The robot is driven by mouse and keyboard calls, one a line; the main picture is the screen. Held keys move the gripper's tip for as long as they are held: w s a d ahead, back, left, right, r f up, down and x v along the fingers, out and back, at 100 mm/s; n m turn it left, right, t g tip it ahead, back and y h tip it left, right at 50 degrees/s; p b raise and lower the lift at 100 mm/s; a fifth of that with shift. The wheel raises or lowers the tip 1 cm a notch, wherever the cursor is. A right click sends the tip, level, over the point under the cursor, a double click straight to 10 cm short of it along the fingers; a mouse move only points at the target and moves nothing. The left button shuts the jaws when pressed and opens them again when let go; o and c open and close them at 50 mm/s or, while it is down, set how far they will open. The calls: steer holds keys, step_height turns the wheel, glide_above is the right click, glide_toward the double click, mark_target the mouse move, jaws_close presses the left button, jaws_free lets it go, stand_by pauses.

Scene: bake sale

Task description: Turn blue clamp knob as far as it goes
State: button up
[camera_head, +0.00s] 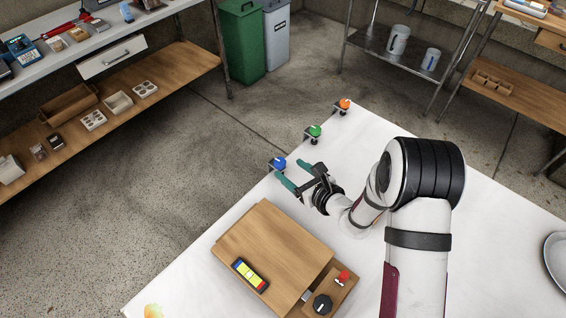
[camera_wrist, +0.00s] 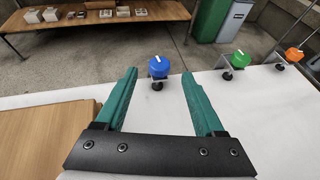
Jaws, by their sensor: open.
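The blue clamp knob (camera_head: 279,162) sits on a clamp at the edge of the white table (camera_head: 190,262). In the wrist view the blue knob (camera_wrist: 158,66) has a white pointer mark on top and lies just beyond the fingertips, between their lines. My gripper (camera_head: 294,174) has teal fingers, which are open and empty, close to the blue knob on the table side. The open fingers also show in the wrist view (camera_wrist: 159,78). I see no contact with the knob.
A green knob (camera_head: 315,130) and an orange knob (camera_head: 344,103) stand on similar clamps farther along the same edge. A wooden box (camera_head: 275,240) with a red knob (camera_head: 342,278) and a black knob (camera_head: 322,303) lies nearer me. The tabletop around my gripper is clear.

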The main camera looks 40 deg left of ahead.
mark_target(280, 162)
steer(key=x, duration=0.5)
jaws_close()
